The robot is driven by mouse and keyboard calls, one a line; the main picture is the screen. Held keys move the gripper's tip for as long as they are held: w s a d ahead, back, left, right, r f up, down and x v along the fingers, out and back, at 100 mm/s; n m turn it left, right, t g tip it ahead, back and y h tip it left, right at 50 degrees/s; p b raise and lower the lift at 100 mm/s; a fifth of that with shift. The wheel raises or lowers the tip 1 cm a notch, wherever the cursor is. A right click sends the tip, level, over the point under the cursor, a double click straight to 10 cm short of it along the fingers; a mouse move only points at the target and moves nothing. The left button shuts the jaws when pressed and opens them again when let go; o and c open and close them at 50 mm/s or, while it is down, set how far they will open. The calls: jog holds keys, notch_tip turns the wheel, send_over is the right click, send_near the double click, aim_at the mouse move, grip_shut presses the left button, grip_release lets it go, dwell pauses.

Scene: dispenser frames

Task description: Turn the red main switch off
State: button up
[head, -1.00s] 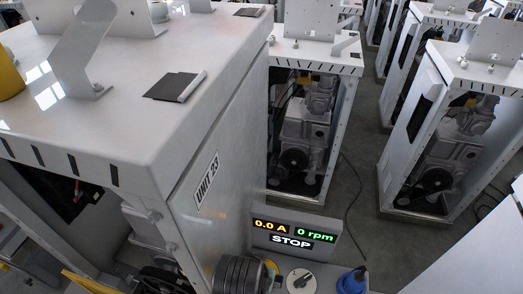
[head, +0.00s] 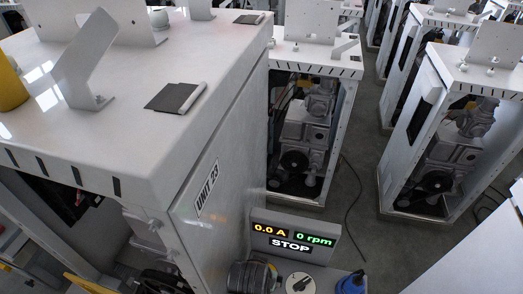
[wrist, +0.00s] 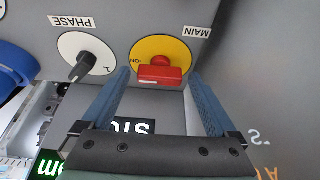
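The red main switch (wrist: 160,74) sits on a round yellow plate (wrist: 165,50) in the upper middle of the wrist view, under an upside-down MAIN label. An ON mark shows at the plate's left side. A small white mark shows on the switch handle's lower left edge. My gripper (wrist: 159,76) is open, its two blue fingers on either side of the switch, with visible gaps left and right. Whether the fingertips reach down to the handle's depth I cannot tell. In the head view the red switch is not clearly visible.
A white PHASE dial with a black pointer (wrist: 84,66) and a blue part (wrist: 12,62) lie left of the switch. In the head view a display (head: 293,236) reads 0.0 A, 0 rpm, STOP. The cabinet marked UNIT 23 (head: 190,210) stands left of it.

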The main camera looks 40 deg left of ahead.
jog(key=c, duration=1.2)
jog(key=shift+n, duration=0.3)
jog(key=n, duration=0.1)
jog(key=n+g+y+p, duration=0.1)
jog(key=n, duration=0.1)
jog(key=shift+w+d+r, duration=0.1)
jog(key=shift+w+d, duration=0.05)
jog(key=shift+w, duration=0.05)
jog(key=n, duration=0.2)
jog(key=n+g+y, duration=0.1)
jog(key=n, duration=0.2)
jog(key=shift+w+g, duration=0.2)
jog(key=shift+g, duration=0.1)
jog(key=n+g+b, duration=0.1)
jog(key=n, duration=0.1)
jog(key=n+b, duration=0.1)
jog(key=n, duration=0.1)
jog(key=shift+w+n+g+y, duration=0.15)
jog(key=shift+n+g+y, duration=0.15)
jog(key=shift+g, duration=0.1)
jog(key=shift+w+n+g+b, duration=0.1)
jog(key=shift+n+g+b, duration=0.9)
jog(key=shift+n, duration=1.3)
jog(key=o, duration=1.4)
